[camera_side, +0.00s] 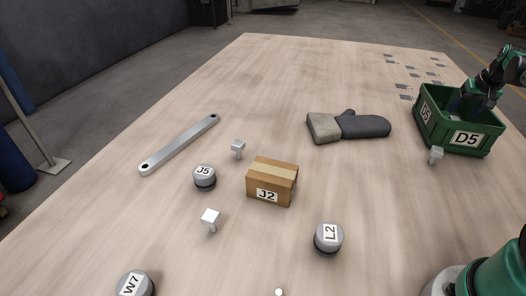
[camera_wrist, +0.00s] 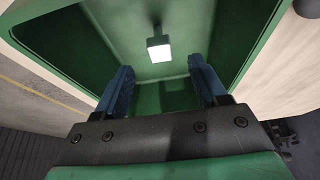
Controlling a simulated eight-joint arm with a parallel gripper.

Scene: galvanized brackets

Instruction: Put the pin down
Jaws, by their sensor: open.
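A pin with a white square head and thin stem (camera_wrist: 158,48) shows inside the green crate in the wrist view, ahead of my fingertips and apart from both. My gripper (camera_wrist: 160,66) is open, its two blue fingers spread with nothing held between them. The crate marked D5 (camera_wrist: 60,40) surrounds the fingers. In the side view my gripper (camera_side: 480,97) reaches down into the crate (camera_side: 465,138) at the right; the crate's near wall hides the pin inside. Similar pins stand on the table: one (camera_side: 436,155) by the crate, others (camera_side: 238,148) (camera_side: 210,217) at centre left.
A grey glove (camera_side: 360,126) lies left of the crate. A cardboard box J2 (camera_side: 271,184), round weights J5 (camera_side: 204,177), L2 (camera_side: 328,238) and W7 (camera_side: 134,285), and a metal bar (camera_side: 180,145) are on the table (camera_side: 290,75). The table's far middle is clear.

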